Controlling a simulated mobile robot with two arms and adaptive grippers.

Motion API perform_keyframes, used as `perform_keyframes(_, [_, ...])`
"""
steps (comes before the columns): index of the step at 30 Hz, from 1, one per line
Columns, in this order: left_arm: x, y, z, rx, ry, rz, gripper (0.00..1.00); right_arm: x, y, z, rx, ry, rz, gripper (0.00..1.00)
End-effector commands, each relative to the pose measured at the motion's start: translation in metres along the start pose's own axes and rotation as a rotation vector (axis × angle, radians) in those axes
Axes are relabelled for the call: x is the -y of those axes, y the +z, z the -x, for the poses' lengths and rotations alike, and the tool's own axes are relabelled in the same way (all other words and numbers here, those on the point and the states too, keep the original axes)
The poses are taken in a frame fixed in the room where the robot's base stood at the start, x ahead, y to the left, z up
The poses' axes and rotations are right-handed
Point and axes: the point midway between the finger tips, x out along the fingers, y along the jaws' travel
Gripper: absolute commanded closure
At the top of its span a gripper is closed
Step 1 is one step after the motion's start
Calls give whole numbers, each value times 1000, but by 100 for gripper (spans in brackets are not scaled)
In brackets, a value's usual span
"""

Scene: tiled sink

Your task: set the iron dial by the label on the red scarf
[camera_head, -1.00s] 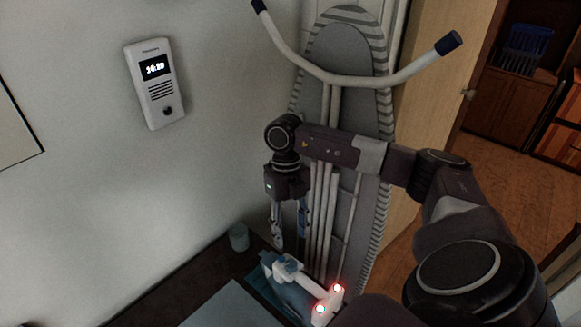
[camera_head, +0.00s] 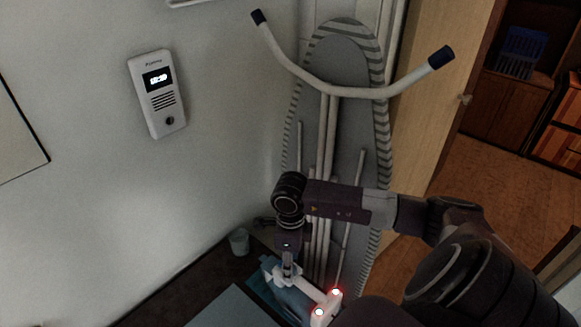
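A white and light-blue appliance, which looks like the iron (camera_head: 312,290), lies at the bottom middle of the head view, with two glowing red spots at its right end. I cannot make out its dial. My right gripper (camera_head: 287,268) points down at the left part of the iron, and its fingertips look close to it or touching it. The fingers are seen narrow, so their gap does not show. No red scarf or label is in view. My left gripper is not in view.
A grey ironing board (camera_head: 345,130) with white legs leans upright behind my arm. A small blue-grey cup (camera_head: 239,242) stands left of the iron on a dark surface. A white intercom (camera_head: 157,93) hangs on the wall. A door stands open at the right.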

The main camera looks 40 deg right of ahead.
Motion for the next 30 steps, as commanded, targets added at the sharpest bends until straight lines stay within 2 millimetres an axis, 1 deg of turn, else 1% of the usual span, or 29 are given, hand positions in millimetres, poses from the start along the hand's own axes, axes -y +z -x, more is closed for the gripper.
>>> perform_keyframes(3, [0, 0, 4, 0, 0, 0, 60, 0, 0, -9, 0, 1, 0, 58])
perform_keyframes(6, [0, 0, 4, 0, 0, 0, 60, 0, 0, -13, 0, 0, 1, 58])
perform_keyframes(13, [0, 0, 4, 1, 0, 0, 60, 0, 0, -14, 0, 0, 1, 59])
perform_keyframes(24, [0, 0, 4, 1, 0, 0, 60, 0, 0, -14, 0, 0, 0, 100])
perform_keyframes(30, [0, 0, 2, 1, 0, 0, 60, 0, 0, -14, 0, 0, -12, 100])
